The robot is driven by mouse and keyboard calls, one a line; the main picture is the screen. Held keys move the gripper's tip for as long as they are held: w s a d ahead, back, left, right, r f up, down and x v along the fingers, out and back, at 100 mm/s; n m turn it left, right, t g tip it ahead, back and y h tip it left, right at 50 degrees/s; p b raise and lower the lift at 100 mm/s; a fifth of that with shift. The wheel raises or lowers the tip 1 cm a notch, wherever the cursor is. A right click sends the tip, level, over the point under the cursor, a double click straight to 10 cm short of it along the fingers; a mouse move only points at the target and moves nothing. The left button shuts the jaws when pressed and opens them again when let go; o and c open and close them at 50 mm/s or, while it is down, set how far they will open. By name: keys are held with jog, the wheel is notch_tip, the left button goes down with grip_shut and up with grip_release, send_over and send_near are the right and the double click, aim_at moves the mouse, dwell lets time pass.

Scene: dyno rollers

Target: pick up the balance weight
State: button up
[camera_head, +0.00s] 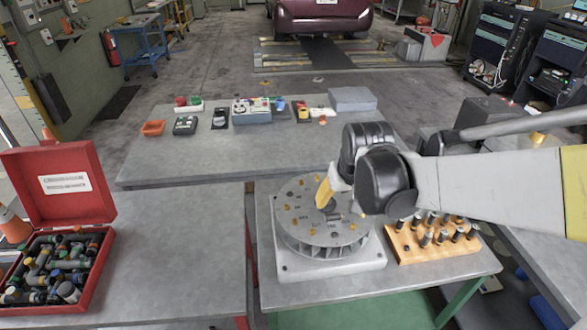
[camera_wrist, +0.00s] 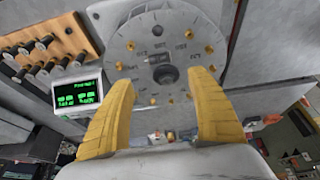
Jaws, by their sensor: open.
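I cannot tell for sure which piece is the balance weight. Several small brass-coloured pieces sit on the round grey rotor disc (camera_head: 300,225), which also shows in the wrist view (camera_wrist: 150,20). Several dark cylinders stand in a wooden rack (camera_head: 402,246) right of the disc; the rack also shows at upper left in the wrist view (camera_wrist: 78,28). My gripper (camera_wrist: 162,78) is open, with its yellow fingers apart over the disc and a dark hub (camera_wrist: 166,76) between them. In the head view my gripper (camera_head: 328,192) hangs above the disc, and my arm hides part of it.
A red open case (camera_head: 82,208) of mixed cylinders stands on the left bench. A small green-lit display (camera_wrist: 78,92) is near the rack. The far bench (camera_head: 190,168) holds small devices and a grey box (camera_head: 352,98); its front strip is clear.

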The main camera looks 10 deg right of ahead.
jog(key=b, duration=0.2)
send_over(333, 215)
jog(key=s, duration=0.2)
jog(key=f, duration=0.5)
jog(key=shift+w+d, duration=0.2)
jog(key=shift+w, duration=0.05)
jog(key=b+x, duration=0.1)
jog(key=x, duration=0.1)
jog(key=b+x, duration=0.1)
jog(key=x, duration=0.2)
jog(key=shift+s+a+f+b, duration=0.15)
jog(key=shift+a+f+b, duration=0.15)
jog(key=shift+b, duration=0.1)
jog(key=shift+r, duration=0.1)
jog(key=c, duration=0.7)
